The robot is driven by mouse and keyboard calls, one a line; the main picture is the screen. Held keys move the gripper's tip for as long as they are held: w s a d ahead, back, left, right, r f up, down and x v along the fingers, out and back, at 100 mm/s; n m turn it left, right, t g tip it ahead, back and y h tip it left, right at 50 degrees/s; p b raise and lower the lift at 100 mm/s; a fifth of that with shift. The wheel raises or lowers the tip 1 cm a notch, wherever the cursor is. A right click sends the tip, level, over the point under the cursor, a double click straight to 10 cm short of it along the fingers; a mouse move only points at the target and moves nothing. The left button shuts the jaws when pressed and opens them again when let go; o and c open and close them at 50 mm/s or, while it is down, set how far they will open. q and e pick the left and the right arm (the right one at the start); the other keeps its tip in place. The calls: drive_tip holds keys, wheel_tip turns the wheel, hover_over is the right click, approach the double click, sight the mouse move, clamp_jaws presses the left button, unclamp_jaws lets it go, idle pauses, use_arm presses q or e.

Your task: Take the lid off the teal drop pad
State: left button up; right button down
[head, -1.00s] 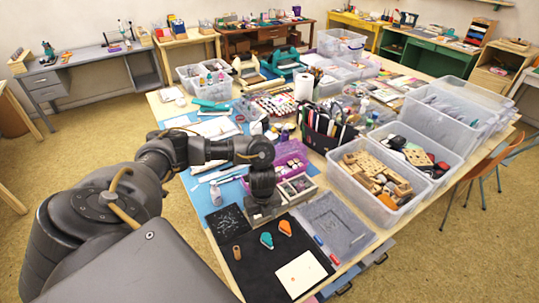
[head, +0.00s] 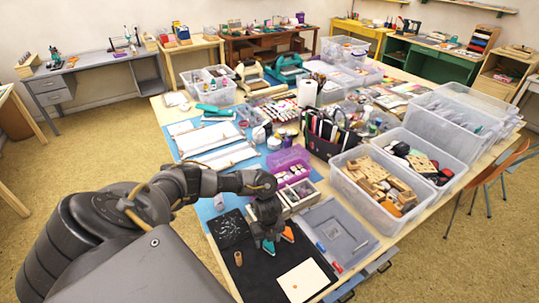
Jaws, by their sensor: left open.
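The teal drop pad (head: 268,247) lies on the black mat (head: 262,272) near the front of the table. My left gripper (head: 268,239) points down right at the teal pad and hides its far part. The gripper is open; I cannot tell whether its fingers touch the pad or stand around it. The lid cannot be told apart from the pad's base at this size. An orange drop pad (head: 288,234) lies just to the right, close to the gripper. My right gripper is not in view.
A small wooden stamp (head: 238,258) stands left of the teal pad. A white card (head: 301,281) lies in front on the mat. A grey tray (head: 345,222) is to the right, and a divided box (head: 300,195) stands behind. The front left of the mat is clear.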

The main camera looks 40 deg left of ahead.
use_arm(q)
drive_tip(key=shift+f, duration=0.35)
drive_tip(key=shift+c, duration=0.4)
drive_tip(key=c, duration=1)
drive_tip(key=shift+r, duration=0.1)
